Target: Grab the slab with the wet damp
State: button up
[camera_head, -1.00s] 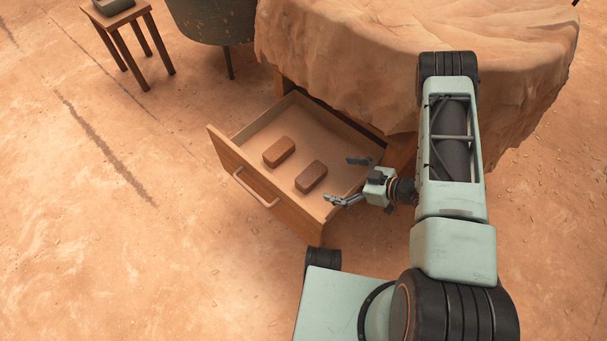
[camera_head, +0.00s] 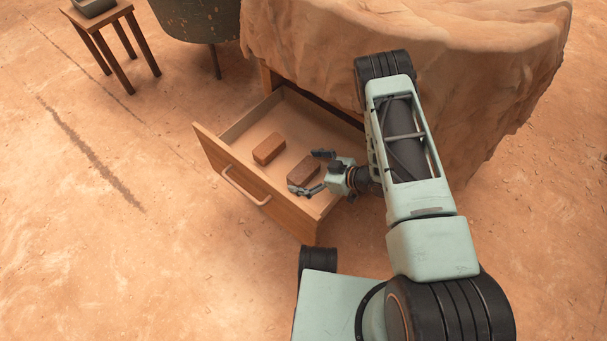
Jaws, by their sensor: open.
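Two brown, brick-like slabs lie in the open wooden drawer (camera_head: 222,160). The left slab (camera_head: 268,148) is lighter and evenly coloured. The right slab (camera_head: 303,169) is darker and redder; I cannot tell for sure from this view whether that is damp. My gripper (camera_head: 308,171) is open and reaches in from the right. Its two fingers lie on either side of the right slab's near end, one toward the back and one toward the front. Contact with the slab cannot be made out.
The drawer's front panel with its handle (camera_head: 243,190) faces the lower left. A large rough tan block (camera_head: 440,40) rises behind the drawer. A small wooden stool (camera_head: 118,40) and a dark green tub (camera_head: 205,22) stand at the upper left. Left ground is clear.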

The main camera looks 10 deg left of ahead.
jog(key=shift+c, duration=0.3)
jog(key=shift+r, duration=0.15)
jog(key=c, duration=1.4)
